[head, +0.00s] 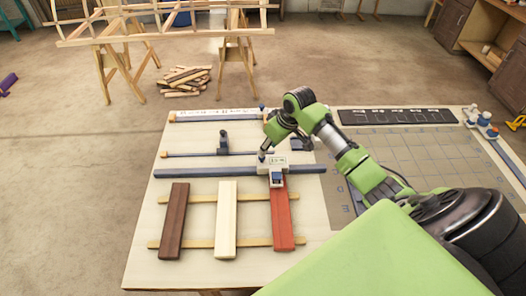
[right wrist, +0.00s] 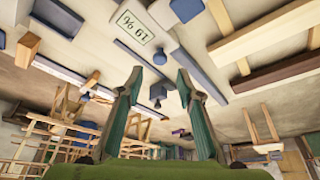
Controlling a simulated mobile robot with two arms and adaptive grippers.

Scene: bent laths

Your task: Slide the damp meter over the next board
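The damp meter (head: 271,166), a white box with a blue block at its front, sits on the long blue rail (head: 205,172). Its blue front is over the top end of the red board (head: 282,220). A cream board (head: 226,222) and a dark brown board (head: 173,222) lie to the left. In the right wrist view the meter's display (right wrist: 134,27) shows a percentage, seemingly 19 %. My right gripper (head: 263,154) is at the meter's upper left side in the head view. Its fingers (right wrist: 160,72) are apart, with nothing clearly held between them. My left gripper is out of view.
The boards rest on two thin wooden strips (head: 200,243). A grey gridded mat (head: 420,155) is to the right. The rail left of the meter looks clear.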

